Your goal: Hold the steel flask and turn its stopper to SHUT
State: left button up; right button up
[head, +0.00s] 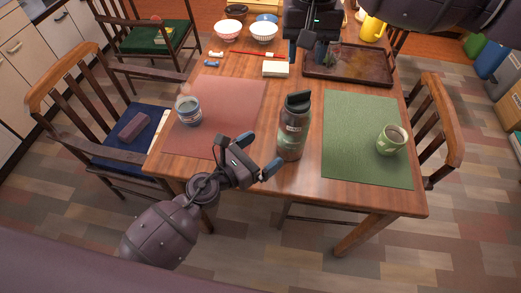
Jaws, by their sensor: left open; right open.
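The steel flask (291,139) stands upright near the front edge of the table, between the red and green mats. It is dark grey-green, with a black stopper (298,98) on top. I cannot read any SHUT mark or tell how the stopper is turned. My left gripper (260,153) is open and empty just left of the flask's lower body, its fingers pointing toward it and apart from it. My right gripper (307,51) is open, pointing down over the far part of the table, well behind the flask and not touching it.
A blue-grey cup (189,112) stands on the red mat (222,98), and a green mug (390,139) on the green mat (350,115). A brown tray (345,66), a cream block (275,69) and bowls (263,31) lie farther back. Chairs flank the table.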

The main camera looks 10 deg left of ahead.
aim_at(292, 130)
pick_arm(q)
jog(key=shift+d+m, duration=0.1)
jog(key=shift+m, duration=0.2)
jog(key=shift+w+d, duration=0.2)
jog(key=shift+w, duration=0.1)
jog(key=x, duration=1)
jog(key=shift+c, duration=0.5)
